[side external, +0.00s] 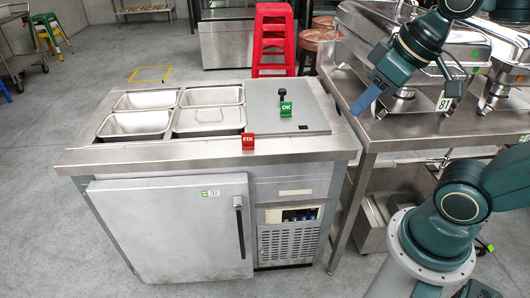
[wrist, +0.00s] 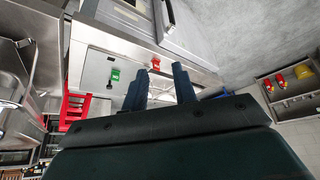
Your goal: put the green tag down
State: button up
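The green tag (side external: 286,109), marked OK, stands upright on the flat grey lid (side external: 312,122) at the right of the steel prep counter, just in front of a black knob (side external: 282,94). It also shows in the wrist view (wrist: 115,75), left of my fingers. My gripper (side external: 362,103) is in the air to the right of the counter, apart from the tag. In the wrist view its two dark fingers (wrist: 161,88) are spread, with nothing held between them.
A red tag (side external: 248,141) marked FIX stands on the counter's front ledge. Steel pans (side external: 136,124) fill the counter's left side. A steel table (side external: 400,130) with chafing dishes (side external: 450,45) stands at right. Red stools (side external: 273,35) stand behind the counter.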

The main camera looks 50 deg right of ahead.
jog(key=shift+s+f+m, duration=0.15)
jog(key=shift+s+f, duration=0.25)
jog(key=shift+s, duration=0.3)
jog(key=shift+s+f+m, duration=0.15)
jog(key=shift+s+f, duration=0.25)
jog(key=shift+s, duration=0.25)
dwell(0.4)
